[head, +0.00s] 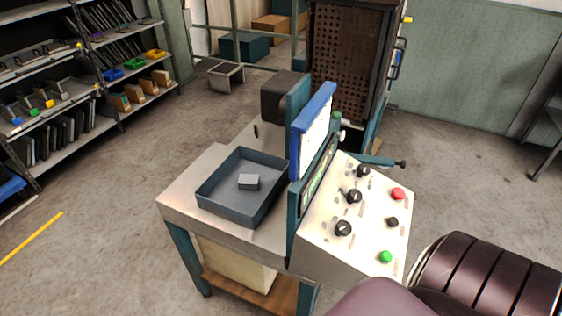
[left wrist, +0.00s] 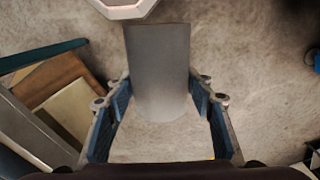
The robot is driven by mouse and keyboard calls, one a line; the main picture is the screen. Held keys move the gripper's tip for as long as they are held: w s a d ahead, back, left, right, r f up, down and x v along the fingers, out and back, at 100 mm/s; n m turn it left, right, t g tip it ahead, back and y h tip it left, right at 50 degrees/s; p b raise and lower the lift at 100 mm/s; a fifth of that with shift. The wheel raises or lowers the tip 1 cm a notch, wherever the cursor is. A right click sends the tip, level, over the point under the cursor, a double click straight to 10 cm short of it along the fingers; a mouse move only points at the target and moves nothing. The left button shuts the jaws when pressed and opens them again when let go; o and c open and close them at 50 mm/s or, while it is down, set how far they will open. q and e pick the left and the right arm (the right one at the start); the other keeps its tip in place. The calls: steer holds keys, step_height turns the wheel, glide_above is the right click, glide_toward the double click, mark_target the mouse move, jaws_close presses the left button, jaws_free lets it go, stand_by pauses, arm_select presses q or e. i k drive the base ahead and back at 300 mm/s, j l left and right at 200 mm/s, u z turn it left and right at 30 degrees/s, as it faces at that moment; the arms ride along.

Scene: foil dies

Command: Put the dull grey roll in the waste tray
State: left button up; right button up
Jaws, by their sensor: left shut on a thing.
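A dull grey roll (left wrist: 158,70) stands out between the fingers of my left gripper (left wrist: 160,100) in the left wrist view. The blue finger pads are against its two sides, so the gripper is shut on it. Bare floor shows below and beyond the roll. A dark blue-grey open tray (head: 215,204) sits on the metal worktop in the head view, left of the control panel. The left gripper and the roll do not show in the head view. My right gripper is in neither view.
A sloped control panel (head: 375,232) with knobs and buttons and an upright blue-framed board (head: 312,130) stand right of the tray. A pale angular object (left wrist: 125,8) is close to the roll's top. Shelves (head: 60,90) stand at left. The tray's left side is clear.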

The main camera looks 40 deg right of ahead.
mark_target(245, 204)
steer(key=i+j+z, duration=0.2)
steer(key=z, duration=0.25)
steer(key=i+j+z, duration=0.2)
steer(key=z, duration=0.2)
steer(key=i+j+z, duration=0.1)
steer(key=j+z, duration=0.35)
steer(key=i+j+z, duration=0.1)
steer(key=j+z, duration=0.3)
steer(key=l, duration=0.1)
